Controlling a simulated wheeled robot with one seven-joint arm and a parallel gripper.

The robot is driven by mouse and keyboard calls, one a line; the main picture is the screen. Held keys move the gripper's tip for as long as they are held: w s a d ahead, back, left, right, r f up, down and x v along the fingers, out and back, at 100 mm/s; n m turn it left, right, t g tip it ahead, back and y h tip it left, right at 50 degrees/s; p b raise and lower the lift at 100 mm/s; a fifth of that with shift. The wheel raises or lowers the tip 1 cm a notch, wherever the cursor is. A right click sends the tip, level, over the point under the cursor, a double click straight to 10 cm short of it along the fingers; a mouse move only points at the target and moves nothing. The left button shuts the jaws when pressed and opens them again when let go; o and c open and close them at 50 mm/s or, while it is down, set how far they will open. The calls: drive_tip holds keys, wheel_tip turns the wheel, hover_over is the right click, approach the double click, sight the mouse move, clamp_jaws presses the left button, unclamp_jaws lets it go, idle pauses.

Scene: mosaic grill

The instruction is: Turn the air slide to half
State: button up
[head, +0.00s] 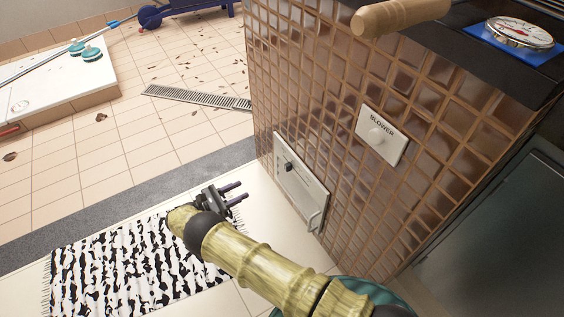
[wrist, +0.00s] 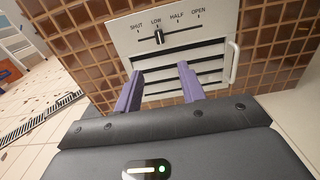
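The air slide is a pale metal plate (wrist: 120,38) low on the tiled grill wall, with dark slots and a scale reading SHUT, LOW, HALF, OPEN. Its dark knob (wrist: 159,37) stands at the LOW mark in the wrist view. In the head view the plate (head: 312,200) and its knob (head: 288,167) also show. My gripper (wrist: 158,80) is open and empty, its two purple fingers apart and pointing at the plate below the knob. In the head view my gripper (head: 238,192) is left of the plate, apart from it.
A light bar handle (wrist: 232,62) stands out at the plate's right side. A wooden handle (head: 400,17) juts out above. A black-and-white rug (head: 120,270) lies on the floor at left.

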sight(286, 168)
drive_tip(key=shift+w, duration=0.15)
drive_tip(key=b+x, duration=0.4)
drive_tip(key=x, duration=1.3)
drive_tip(key=shift+w+d, duration=0.1)
drive_tip(key=shift+d, duration=0.15)
drive_tip(key=shift+a, duration=0.1)
drive_tip(key=shift+c, duration=0.4)
clamp_jaws()
